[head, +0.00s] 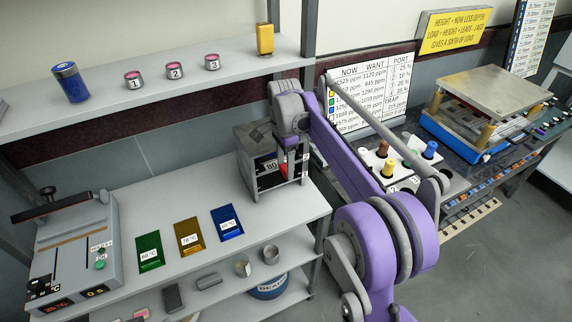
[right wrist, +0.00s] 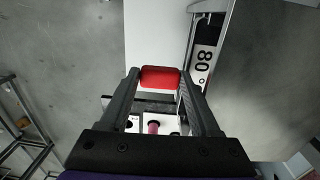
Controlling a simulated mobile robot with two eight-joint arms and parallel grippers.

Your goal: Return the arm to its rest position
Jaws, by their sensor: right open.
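My right arm reaches in from the lower right of the head view, purple and grey. Its gripper (head: 284,160) points down in front of a grey box marked 80 (head: 259,150) on the bench. In the right wrist view the two dark fingers (right wrist: 160,85) stand apart, so the gripper is open. A red block-like part (right wrist: 160,79) shows between or just beyond the fingertips; I cannot tell whether they touch it. My left gripper is not in view.
Green (head: 149,252), amber (head: 189,237) and blue (head: 227,222) plates lie on the bench beside a grey machine (head: 78,250). A shelf (head: 110,92) with small pots hangs above. A press (head: 490,100) stands on the right bench. Grey floor lies right of the bench.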

